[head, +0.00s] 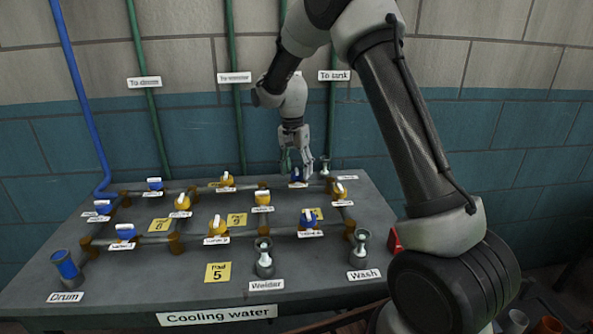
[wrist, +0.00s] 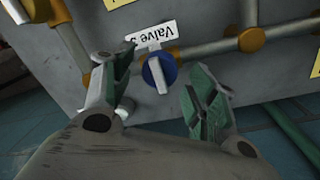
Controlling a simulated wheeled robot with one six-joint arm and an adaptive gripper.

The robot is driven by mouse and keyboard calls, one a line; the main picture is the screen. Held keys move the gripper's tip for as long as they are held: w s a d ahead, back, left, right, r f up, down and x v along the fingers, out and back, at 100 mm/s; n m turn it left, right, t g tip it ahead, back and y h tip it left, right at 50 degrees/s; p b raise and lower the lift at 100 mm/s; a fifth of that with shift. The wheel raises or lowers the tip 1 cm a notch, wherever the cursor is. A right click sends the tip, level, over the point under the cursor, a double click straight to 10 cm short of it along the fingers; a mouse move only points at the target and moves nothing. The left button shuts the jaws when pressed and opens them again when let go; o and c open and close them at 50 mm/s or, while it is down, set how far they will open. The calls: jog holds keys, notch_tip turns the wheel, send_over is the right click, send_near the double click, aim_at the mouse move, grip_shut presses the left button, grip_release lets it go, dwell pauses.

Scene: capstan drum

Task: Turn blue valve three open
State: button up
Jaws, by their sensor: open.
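A blue valve (wrist: 152,75) with a white bar handle (wrist: 160,76) sits between my fingertips in the wrist view. Its white label (wrist: 155,34) appears upside down and reads "Valve", with the number partly hidden by a finger. The handle lies roughly across the pipe. In the head view this blue valve (head: 297,175) is at the panel's back right, below my gripper (head: 302,172). My gripper also shows in the wrist view (wrist: 155,80); it is open, one finger on each side of the valve, with gaps visible. Whether it touches the valve cannot be told.
The cooling water panel (head: 130,285) carries several other blue and yellow valves, joined by pipes (head: 280,240). A yellow valve (head: 340,190) is close on the right. Drum (head: 66,265), welder (head: 264,258) and wash (head: 360,247) fittings stand along the front. Green pipes (head: 237,110) rise behind.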

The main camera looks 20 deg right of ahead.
jog(key=shift+f, duration=0.3)
jog(key=shift+c, duration=0.2)
jog(key=c, duration=1)
